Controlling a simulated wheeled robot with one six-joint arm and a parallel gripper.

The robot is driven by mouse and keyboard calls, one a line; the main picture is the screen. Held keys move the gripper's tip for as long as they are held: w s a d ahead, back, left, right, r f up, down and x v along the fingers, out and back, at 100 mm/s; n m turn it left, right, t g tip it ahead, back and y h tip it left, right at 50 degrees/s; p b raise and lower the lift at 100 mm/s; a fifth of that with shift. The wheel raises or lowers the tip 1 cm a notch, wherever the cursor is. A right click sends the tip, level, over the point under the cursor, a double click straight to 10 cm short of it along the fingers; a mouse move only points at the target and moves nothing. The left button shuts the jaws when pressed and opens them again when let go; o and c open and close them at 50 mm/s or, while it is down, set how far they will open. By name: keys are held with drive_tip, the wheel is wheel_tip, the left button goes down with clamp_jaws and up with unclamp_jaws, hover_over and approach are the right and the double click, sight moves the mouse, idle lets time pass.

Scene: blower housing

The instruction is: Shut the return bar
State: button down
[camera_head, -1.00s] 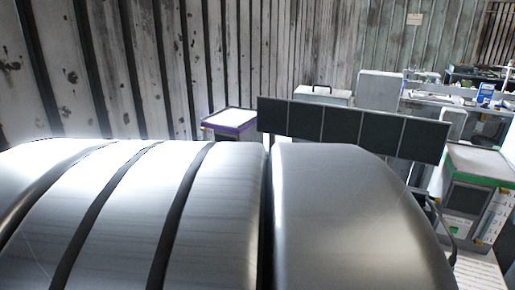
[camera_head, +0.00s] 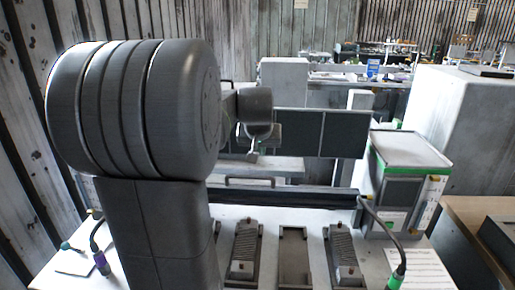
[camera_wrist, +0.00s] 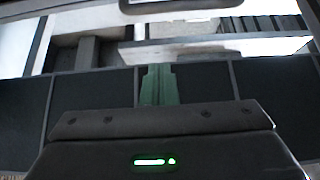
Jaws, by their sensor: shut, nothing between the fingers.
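A long dark panelled bar (camera_head: 340,133), which I take to be the return bar, stands raised behind the bench in the head view. My arm hides its left part. In the wrist view the dark panels (camera_wrist: 95,90) run across the picture behind my fingers. My gripper (camera_head: 252,156) is in front of the bar in the head view, small and partly blurred. In the wrist view my gripper's green fingers (camera_wrist: 159,85) are together and empty, overlapping the panels; I cannot tell whether they touch.
A dark handle (camera_head: 250,181) sits on the bench's back edge. Several ribbed dark blocks (camera_head: 343,252) lie on the white bench top. A green-rimmed box (camera_head: 410,150) and cables stand at the right. A large grey cabinet (camera_head: 465,115) is beyond it.

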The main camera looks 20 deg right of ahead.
hover_over(260, 185)
drive_tip(key=w+d, duration=0.2)
drive_tip(key=w, duration=0.1)
wheel_tip(260, 185, down, 6)
drive_tip(key=s+a, duration=0.1)
drive_tip(key=s+a+p, duration=0.1)
drive_tip(key=shift+s, duration=0.4)
drive_tip(key=shift+s+f, duration=0.15)
drive_tip(key=shift+f, duration=0.15)
drive_tip(key=shift+s+a+f+b, duration=0.1)
drive_tip(key=shift+s+f+b, duration=0.05)
drive_tip(key=shift+b, duration=0.25)
drive_tip(key=shift+s+a+t+b, duration=0.15)
drive_tip(key=shift+s+t+b, duration=0.2)
drive_tip(key=shift+b, duration=0.25)
